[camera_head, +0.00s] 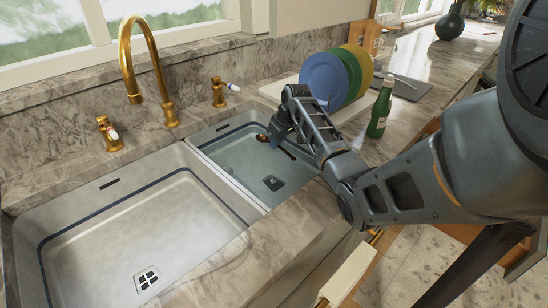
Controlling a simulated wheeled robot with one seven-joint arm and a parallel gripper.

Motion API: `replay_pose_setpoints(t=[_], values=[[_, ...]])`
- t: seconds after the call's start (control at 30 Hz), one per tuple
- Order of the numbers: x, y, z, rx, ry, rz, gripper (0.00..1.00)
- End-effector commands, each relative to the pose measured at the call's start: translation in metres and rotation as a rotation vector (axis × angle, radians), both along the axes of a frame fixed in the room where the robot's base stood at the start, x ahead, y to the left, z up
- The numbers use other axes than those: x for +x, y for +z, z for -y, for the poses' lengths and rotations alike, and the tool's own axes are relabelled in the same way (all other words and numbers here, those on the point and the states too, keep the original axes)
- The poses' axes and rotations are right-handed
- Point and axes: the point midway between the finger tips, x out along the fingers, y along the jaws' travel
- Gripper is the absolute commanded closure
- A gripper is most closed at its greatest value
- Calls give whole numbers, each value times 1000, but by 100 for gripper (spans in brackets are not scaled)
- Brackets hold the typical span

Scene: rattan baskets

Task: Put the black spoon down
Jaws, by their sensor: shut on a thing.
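My gripper (277,136) is over the right sink basin (230,162), pointing down and seen from behind. It is shut on the black spoon (262,138). One dark brownish end of the spoon shows just left of the fingers, and a thin dark part shows below and to the right of them. The middle of the spoon is hidden behind the gripper. I cannot tell whether the spoon touches the basin.
The left basin (60,268) is empty. A gold faucet (128,68) stands behind the divider. Blue, green and yellow plates (322,78) stand at the back right on a white board, beside a green bottle (380,108). Marble counter surrounds the basins.

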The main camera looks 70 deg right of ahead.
Motion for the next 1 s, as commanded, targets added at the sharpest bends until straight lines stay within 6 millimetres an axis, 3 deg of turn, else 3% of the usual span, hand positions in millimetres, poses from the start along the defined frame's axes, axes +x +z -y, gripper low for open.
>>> replay_pose_setpoints(t=[0.4, 0.87, 0.9, 1.0], values=[[0, -46, 0, 1, -1, -2, 100], [0, -55, 0, 0, 0, 0, 100], [0, -54, 0, -1, 0, 0, 86], [0, -53, 0, 0, 0, 0, 77]])
